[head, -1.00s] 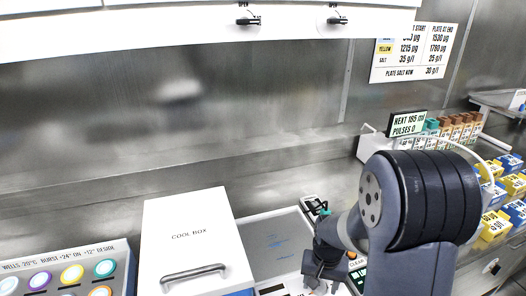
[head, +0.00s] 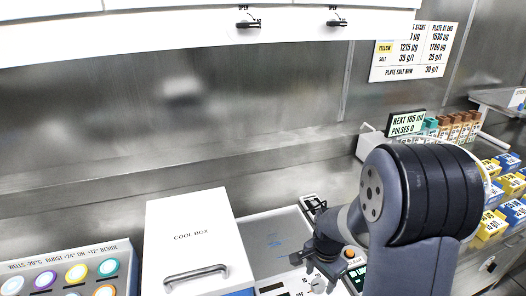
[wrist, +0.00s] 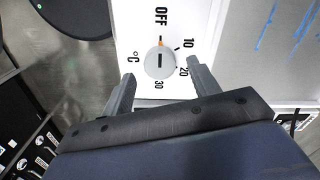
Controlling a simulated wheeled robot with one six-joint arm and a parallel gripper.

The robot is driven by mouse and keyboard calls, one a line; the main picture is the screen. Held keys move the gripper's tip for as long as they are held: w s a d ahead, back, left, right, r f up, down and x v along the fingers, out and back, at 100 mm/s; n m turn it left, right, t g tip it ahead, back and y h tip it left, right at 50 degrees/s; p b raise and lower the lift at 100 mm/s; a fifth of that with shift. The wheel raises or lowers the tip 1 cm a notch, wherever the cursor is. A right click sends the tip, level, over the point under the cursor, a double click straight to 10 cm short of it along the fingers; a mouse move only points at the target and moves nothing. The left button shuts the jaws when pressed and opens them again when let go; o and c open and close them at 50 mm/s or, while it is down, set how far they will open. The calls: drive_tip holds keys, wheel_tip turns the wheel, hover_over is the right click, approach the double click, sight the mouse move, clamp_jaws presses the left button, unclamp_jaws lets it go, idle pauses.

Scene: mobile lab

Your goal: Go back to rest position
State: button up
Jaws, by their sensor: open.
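My gripper (wrist: 158,92) is open and empty in the wrist view. Its two fingers stand apart on either side of a round grey dial knob (wrist: 159,62) on a white panel marked OFF, 10, 20, 30 and °C. The knob's orange mark points toward OFF. I cannot tell how far the fingertips are from the panel. In the head view my gripper (head: 322,266) is low, right of the cool box (head: 192,232), over the front panel of a tray-like unit (head: 270,235). My arm hides part of that unit's right side.
A green CLEAR panel (head: 357,272) with an orange button (head: 348,254) is right of my gripper. A sign box (head: 407,124), brown and teal boxes, and blue and yellow boxes (head: 492,225) stand at the right. A panel of coloured wells (head: 70,270) is at the left. A cabinet (head: 200,25) overhangs above.

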wheel_tip(320, 180, up, 7)
idle(0.3)
drive_tip(key=shift+r, duration=0.1)
